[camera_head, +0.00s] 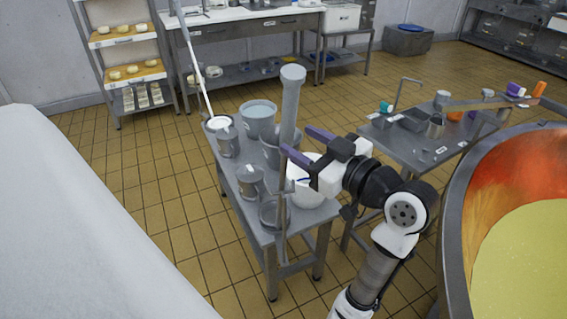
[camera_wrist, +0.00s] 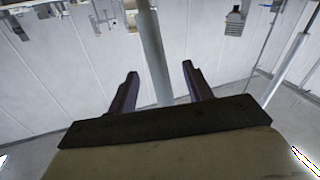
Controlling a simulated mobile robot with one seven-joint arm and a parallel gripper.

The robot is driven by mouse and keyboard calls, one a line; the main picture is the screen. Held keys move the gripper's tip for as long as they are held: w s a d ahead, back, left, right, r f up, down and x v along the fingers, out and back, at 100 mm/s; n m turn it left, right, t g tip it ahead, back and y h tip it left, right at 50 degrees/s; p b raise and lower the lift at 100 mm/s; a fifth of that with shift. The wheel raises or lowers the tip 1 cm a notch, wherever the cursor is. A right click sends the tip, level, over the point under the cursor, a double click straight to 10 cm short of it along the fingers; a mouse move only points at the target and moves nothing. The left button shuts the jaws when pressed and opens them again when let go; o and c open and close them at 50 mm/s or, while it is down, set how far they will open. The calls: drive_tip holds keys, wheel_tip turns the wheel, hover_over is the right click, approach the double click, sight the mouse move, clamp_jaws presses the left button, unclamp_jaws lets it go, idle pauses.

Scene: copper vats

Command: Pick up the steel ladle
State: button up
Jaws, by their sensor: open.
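A tall grey steel shaft with a rounded top (camera_head: 290,105) stands upright from a bucket (camera_head: 270,150) on the small steel table. It looks like the ladle's handle; its lower end is hidden. My gripper (camera_head: 296,142) is beside this shaft, its purple fingers pointing left and spread apart. In the wrist view, my open gripper (camera_wrist: 160,82) has a grey shaft (camera_wrist: 152,50) showing between its two fingers, seemingly just ahead of or between the tips. I cannot tell whether a finger touches it. Nothing is held.
The steel table (camera_head: 262,238) also holds a pale bucket (camera_head: 258,115), metal pots and a white bucket (camera_head: 306,190) close under my gripper. A long white rod (camera_head: 195,70) leans at the left. A second table (camera_head: 430,155) and a copper vat (camera_head: 490,190) stand right.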

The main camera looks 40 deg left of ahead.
drive_tip(key=a, duration=0.2)
drive_tip(key=a+p, duration=0.1)
drive_tip(key=a, duration=0.2)
drive_tip(key=w+a+p, duration=0.1)
drive_tip(key=a, duration=0.1)
drive_tip(key=shift+a+f, duration=0.15)
drive_tip(key=shift+f, duration=0.05)
clamp_jaws()
drive_tip(key=shift+r, duration=0.1)
wheel_tip(320, 180, up, 17)
drive_tip(key=p, duration=0.4)
idle(0.9)
